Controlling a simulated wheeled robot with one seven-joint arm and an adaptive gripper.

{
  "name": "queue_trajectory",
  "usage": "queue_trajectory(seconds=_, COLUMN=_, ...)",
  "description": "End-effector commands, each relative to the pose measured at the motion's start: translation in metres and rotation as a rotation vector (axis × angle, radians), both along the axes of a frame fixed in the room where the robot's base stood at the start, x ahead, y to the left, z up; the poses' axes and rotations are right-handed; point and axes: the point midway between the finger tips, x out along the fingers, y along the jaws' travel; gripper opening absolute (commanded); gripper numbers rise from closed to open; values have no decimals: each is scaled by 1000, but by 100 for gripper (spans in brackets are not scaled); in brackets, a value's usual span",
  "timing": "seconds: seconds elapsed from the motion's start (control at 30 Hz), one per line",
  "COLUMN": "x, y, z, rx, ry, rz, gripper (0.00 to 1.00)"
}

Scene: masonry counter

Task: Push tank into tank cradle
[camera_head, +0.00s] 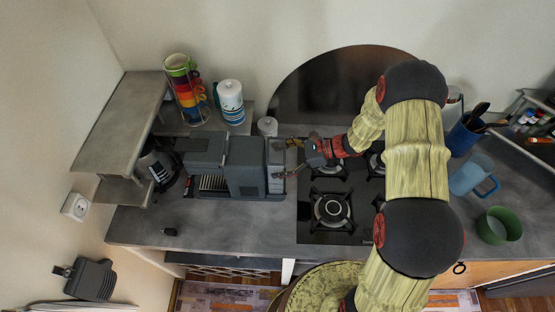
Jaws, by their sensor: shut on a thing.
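The coffee machine (246,166) is a dark grey block on the counter, left of the hob. The tank (274,163) looks like the narrow, lighter grey upright box at the machine's right side. It stands close against the machine; any small gap between them cannot be made out. The tank cradle is not visible, likely covered by the tank and machine. My gripper (284,160) reaches in from the right, with its fingers at the tank's right side, and is shut on the tank.
The hob (332,208) lies under and right of my gripper. A white canister (230,98), a small jar (267,126) and a stack of coloured mugs (181,85) stand behind. A glass jug (158,166) stands left. The counter (230,225) in front is mostly clear.

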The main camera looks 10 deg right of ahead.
Motion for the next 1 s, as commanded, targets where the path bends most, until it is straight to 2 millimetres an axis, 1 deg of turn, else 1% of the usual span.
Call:
queue_trajectory(seconds=0.73, x=0, y=0, z=-17, rx=0, ry=0, rz=0, gripper=30)
queue_trajectory(seconds=0.77, x=0, y=0, z=-17, rx=0, ry=0, rz=0, gripper=83)
queue_trajectory(seconds=1.0, x=0, y=0, z=-17, rx=0, ry=0, rz=0, gripper=97)
